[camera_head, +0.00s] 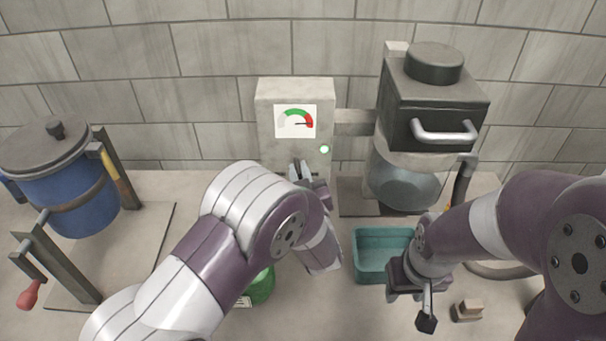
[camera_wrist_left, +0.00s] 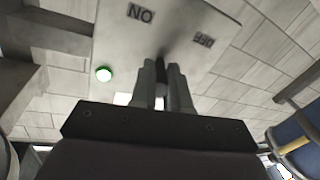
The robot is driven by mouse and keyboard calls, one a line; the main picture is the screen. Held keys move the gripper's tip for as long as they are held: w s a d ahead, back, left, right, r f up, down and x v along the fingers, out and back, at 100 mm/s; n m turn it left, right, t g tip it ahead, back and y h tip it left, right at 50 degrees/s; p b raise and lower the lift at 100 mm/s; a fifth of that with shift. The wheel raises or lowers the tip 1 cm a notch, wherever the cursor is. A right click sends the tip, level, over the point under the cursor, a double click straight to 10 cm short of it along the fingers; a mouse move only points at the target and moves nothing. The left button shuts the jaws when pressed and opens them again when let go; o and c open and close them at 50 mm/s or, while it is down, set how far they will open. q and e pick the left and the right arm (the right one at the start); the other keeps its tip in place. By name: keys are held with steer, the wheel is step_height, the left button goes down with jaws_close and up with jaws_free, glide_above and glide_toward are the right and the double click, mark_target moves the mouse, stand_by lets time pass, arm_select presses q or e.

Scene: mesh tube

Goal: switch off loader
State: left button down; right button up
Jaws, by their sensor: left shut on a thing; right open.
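The loader's grey control box (camera_head: 267,140) stands against the wall, with a dial (camera_head: 295,121) whose needle points to the red end. A round indicator light (camera_head: 324,149) glows pale green; it also shows in the left wrist view (camera_wrist_left: 103,74). There, an ON label (camera_wrist_left: 140,12) and an OFF label (camera_wrist_left: 203,41) appear upside down on the box. My left gripper (camera_wrist_left: 164,78) is shut on a dark switch lever (camera_wrist_left: 164,55) between the labels; its exact setting is unclear. In the head view my left gripper (camera_head: 301,172) covers the switch. My right gripper (camera_head: 410,305) is open and empty.
The loader's black hopper (camera_head: 435,100) with a handle and glass bowl (camera_head: 405,187) stands right of the box. A teal bin (camera_head: 370,262) lies below it. A blue pot (camera_head: 75,205) stands left. A green object (camera_head: 262,287) is partly hidden by my left arm. A small block (camera_head: 467,309) lies right.

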arm_select(q)
steer(key=shift+w+a+m+g+h+b, duration=0.15)
steer(key=shift+a+m+h+b, duration=0.3)
steer(key=shift+m+h+b, duration=0.95)
steer(key=shift+s+a+m+g+h+b, duration=0.15)
steer(key=shift+a+m+h+b, duration=0.55)
steer(key=shift+h, duration=1.35)
steer(key=shift+w+a+m+g+h+b, duration=0.2)
steer(key=shift+m+h+b, duration=0.4)
steer(key=shift+m+h, duration=1)
steer(key=shift+h, duration=0.45)
steer(key=shift+r, duration=0.1)
steer(key=c, duration=1.4)
jaws_free()
steer(key=shift+s, duration=0.1)
steer(key=b+v, duration=0.2)
steer(key=v, duration=1)
steer(key=shift+s+a, duration=0.2)
steer(key=shift+s, duration=0.05)
steer(key=shift+r, duration=0.1)
